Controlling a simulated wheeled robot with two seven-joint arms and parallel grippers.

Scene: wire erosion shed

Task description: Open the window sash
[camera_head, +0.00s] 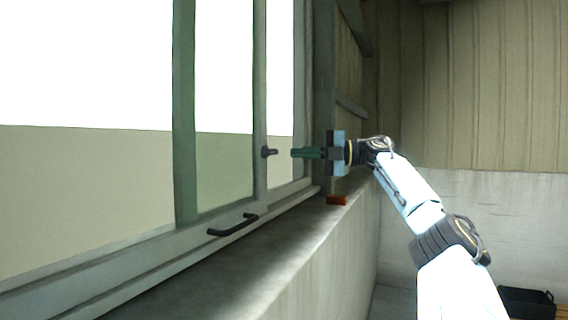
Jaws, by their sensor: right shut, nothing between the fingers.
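The window sash (183,110) is a grey-green framed pane in the wall on the left. A dark bar handle (233,225) sits on its lower rail. A small dark knob or latch (268,153) sits on the upright to the right. How far the sash stands open is not clear. My left gripper is not in view.
A concrete sill (270,250) runs below the window. A small red-brown block (338,200) lies on it beneath my right gripper. A dark crate (527,303) stands at the lower right. Corrugated wall panels close off the back.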

